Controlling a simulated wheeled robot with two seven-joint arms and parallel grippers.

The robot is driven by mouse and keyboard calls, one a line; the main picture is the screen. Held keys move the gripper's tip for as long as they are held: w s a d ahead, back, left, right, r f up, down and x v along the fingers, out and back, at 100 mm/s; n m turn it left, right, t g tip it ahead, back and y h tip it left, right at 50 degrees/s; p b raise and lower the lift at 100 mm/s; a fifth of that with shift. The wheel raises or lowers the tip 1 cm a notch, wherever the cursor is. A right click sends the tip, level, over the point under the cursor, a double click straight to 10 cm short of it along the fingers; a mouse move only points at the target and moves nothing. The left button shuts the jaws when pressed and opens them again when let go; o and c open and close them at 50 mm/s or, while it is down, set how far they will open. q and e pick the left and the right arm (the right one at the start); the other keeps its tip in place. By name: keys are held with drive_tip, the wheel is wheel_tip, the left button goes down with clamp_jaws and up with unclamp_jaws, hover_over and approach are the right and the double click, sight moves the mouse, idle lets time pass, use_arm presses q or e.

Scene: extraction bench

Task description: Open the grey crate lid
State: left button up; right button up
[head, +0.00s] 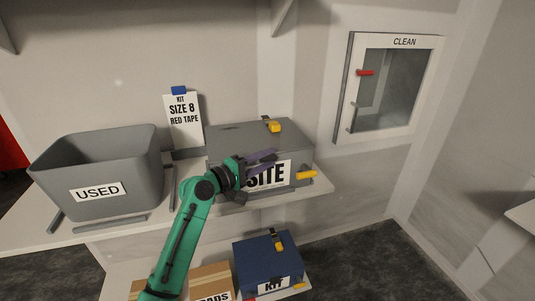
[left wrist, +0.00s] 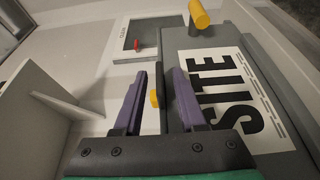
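The grey crate (head: 225,150) labelled SITE stands on the shelf with its lid (head: 240,131) down. A yellow handle (head: 273,126) sits on top at the back of the lid. A second yellow handle (head: 306,174) sticks out at the front right. My left gripper (head: 275,158) is in front of the crate's upper front, partly covering the SITE label. In the left wrist view its purple fingers (left wrist: 160,95) are apart with nothing held. My right gripper is not in view.
A grey USED bin (head: 97,170) stands left of the crate. A SIZE 8 RED TAPE sign (head: 183,120) stands behind. A blue KIT box (head: 266,262) and a cardboard box (head: 205,280) are below. A CLEAN cabinet (head: 390,85) hangs on the right wall.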

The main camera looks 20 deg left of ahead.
use_arm(q)
drive_tip(key=shift+w+d, duration=0.25)
clamp_jaws()
drive_tip(key=shift+f, duration=0.1)
idle(1.2)
